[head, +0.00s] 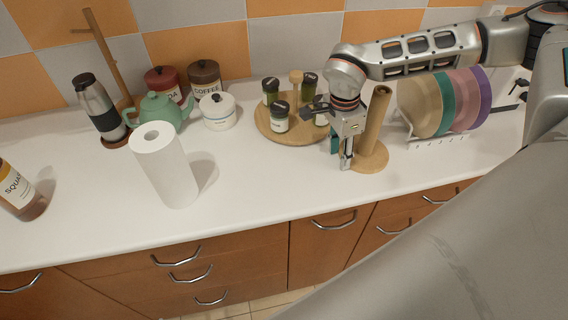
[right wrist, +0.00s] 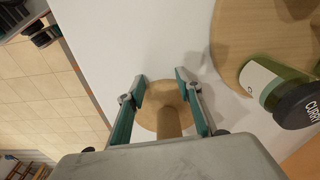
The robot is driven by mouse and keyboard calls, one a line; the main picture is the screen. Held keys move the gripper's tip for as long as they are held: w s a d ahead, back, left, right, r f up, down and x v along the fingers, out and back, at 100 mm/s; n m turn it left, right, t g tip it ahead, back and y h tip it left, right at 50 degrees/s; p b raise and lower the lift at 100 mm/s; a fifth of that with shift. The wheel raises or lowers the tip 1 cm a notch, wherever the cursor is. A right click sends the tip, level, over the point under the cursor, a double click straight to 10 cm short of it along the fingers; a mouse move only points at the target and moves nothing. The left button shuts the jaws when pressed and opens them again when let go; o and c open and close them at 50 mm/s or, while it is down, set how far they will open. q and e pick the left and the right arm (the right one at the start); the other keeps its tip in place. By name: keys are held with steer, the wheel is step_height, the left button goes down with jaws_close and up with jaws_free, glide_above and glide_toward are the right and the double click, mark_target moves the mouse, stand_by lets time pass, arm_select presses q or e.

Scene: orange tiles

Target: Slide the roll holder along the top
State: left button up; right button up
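The wooden roll holder (head: 375,130), a round base with an upright post, stands on the white counter, right of centre in the head view. It carries no roll. My right gripper (head: 342,153) is low beside the post, on its left. In the right wrist view the holder's post (right wrist: 168,122) lies between the two spread teal fingers of this gripper (right wrist: 160,78), with the base below. The fingers look apart from the post; its lower end is partly hidden by the gripper body. My left gripper is not in view.
A round wooden spice tray (head: 270,130) with several jars is close left of the holder. A rack of coloured plates (head: 428,105) stands close right. The counter's front edge is near.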

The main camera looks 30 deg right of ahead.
mark_target(356, 152)
steer(key=shift+s+d+p, duration=0.2)
steer(key=shift+d+p, duration=0.1)
steer(key=shift+d, duration=0.8)
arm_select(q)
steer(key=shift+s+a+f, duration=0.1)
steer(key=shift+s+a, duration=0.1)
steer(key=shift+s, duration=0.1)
arm_select(e)
steer(key=shift+s+d, duration=0.15)
steer(key=shift+d, duration=0.65)
steer(key=shift+s+d, duration=0.1)
steer(key=shift+d, duration=0.65)
steer(key=shift+r, duration=0.1)
steer(key=shift+w+a+r, duration=0.1)
steer(key=shift+a+r, duration=0.1)
steer(key=shift+r, duration=0.6)
steer(key=shift+a+r, duration=0.25)
steer(key=shift+r, duration=0.6)
steer(key=shift+w+a+r, duration=0.1)
steer(key=shift+a+r, duration=0.1)
steer(key=shift+r, duration=0.6)
steer(key=shift+a+r, duration=0.15)
steer(key=shift+r, duration=0.4)
steer(key=shift+a+r, duration=0.15)
steer(key=shift+r, duration=0.35)
steer(key=shift+a+r, duration=0.1)
steer(key=shift+r, duration=0.3)
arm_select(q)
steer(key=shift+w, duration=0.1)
